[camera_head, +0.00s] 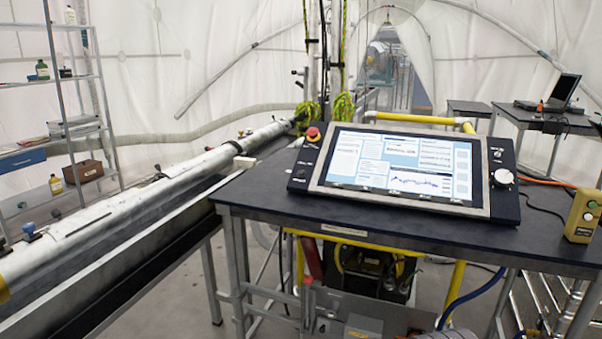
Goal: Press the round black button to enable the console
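The console (400,170) stands on a dark table, tilted up, its large screen lit with pale panels and a blue graph. On its black left side panel is a small round black button (307,184), near the lower end. A red mushroom-shaped button (313,134) on a yellow base sits at the top of the same panel. A white round knob (503,177) is on the right side panel. My gripper is not in view, and nothing covers the console.
The dark table (262,194) has bare surface in front of the console. A yellow-beige control box (583,215) stands at its right edge. A long metal tube (130,205) runs along the left. Shelves (85,130) stand farther left; a laptop (563,90) is on a back table.

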